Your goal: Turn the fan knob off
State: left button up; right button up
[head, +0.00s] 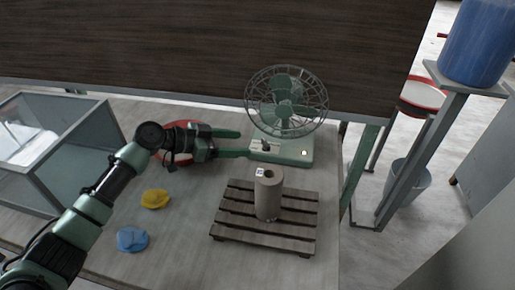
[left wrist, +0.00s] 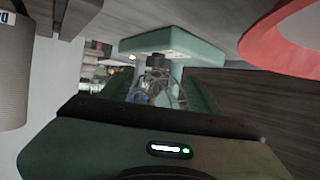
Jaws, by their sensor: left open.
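The green desk fan (head: 286,100) with its wire cage stands at the back of the table. Its pale green base (head: 290,157) has a small dark knob (head: 265,147) on the left and a lit spot on the right. The base also shows in the left wrist view (left wrist: 175,42), with the dark knob (left wrist: 155,62) between my fingers. My left gripper (head: 243,143) is open and empty, its fingertips at the left side of the base. I cannot tell whether they touch it. My right gripper is not in view.
A clay cylinder (head: 268,197) stands on a slatted wooden pallet (head: 230,227) in front of the fan. Yellow (head: 155,199) and blue (head: 132,239) lumps lie on the table. A red-rimmed dish (head: 172,128) is behind my gripper. A glass-sided box (head: 75,165) stands at left.

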aim_at(264, 145)
pick_arm(q)
jog(key=p+x, duration=0.1)
jog(key=x, duration=0.6)
jog(key=shift+s+d+r, duration=0.1)
jog(key=shift+s+r, duration=0.05)
grip_shut()
jog(key=shift+r+t+p, duration=0.15)
jog(key=shift+t+p, duration=0.15)
jog(key=shift+p, duration=0.45)
jog(key=n+t+y+p, duration=0.1)
jog(key=n+p, duration=0.1)
jog(key=p, duration=0.2)
jog(key=n+t+y+p, duration=0.1)
jog(key=n+t+p, duration=0.1)
jog(key=p, duration=0.3)
jog(key=s+n+t+y+p, duration=0.1)
jog(key=y+p, duration=0.1)
jog(key=p, duration=0.2)
jog(key=shift+d+r+n+t, duration=0.15)
jog(key=shift+d+n+t, duration=0.25)
jog(key=shift+f+n+y+p, duration=0.3)
jog(key=shift+y+p, duration=0.1)
jog(key=shift+p, duration=0.35)
